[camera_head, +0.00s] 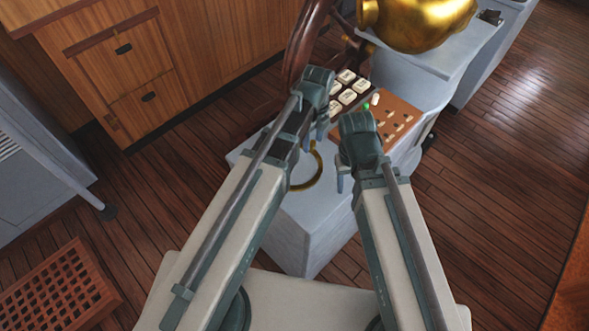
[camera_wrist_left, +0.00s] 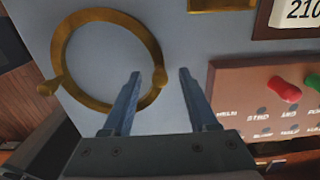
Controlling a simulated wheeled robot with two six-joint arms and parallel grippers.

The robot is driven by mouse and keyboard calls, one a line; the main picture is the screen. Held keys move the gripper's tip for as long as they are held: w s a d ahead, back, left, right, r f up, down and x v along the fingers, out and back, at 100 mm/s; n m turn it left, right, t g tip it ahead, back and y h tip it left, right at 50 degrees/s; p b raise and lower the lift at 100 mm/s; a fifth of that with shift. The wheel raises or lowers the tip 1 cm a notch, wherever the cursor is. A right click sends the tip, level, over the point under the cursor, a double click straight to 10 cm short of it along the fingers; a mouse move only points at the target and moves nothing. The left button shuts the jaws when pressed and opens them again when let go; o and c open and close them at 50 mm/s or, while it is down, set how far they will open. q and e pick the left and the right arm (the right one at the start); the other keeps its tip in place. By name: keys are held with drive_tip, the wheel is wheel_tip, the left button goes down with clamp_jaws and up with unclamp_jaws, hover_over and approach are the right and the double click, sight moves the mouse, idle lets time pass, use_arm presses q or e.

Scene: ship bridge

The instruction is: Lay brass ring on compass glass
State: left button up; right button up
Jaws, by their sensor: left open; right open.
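The brass ring (camera_head: 319,172) lies flat on the grey console top (camera_head: 315,215); my left arm hides part of it in the head view. In the left wrist view the ring (camera_wrist_left: 100,15) shows nearly whole, with a small knob on each side. My left gripper (camera_wrist_left: 159,75) is open and empty, its fingertips on either side of the ring's right rim and knob. It also shows in the head view (camera_head: 315,138). My right gripper (camera_head: 362,176) is open to the right of the ring, apart from it. A rounded golden compass housing (camera_head: 415,22) stands at the top; its glass cannot be made out.
A wooden switch panel (camera_head: 400,120) with coloured knobs and several white number tiles (camera_head: 347,88) sit behind the grippers. The dark ship's wheel (camera_head: 302,45) rises close beyond my left gripper. Wooden drawers (camera_head: 130,62) stand at left. Floor at right is clear.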

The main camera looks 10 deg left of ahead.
use_arm(q)
drive_tip(key=shift+f, duration=0.6)
drive_tip(key=shift+r, duration=0.1)
clamp_jaws()
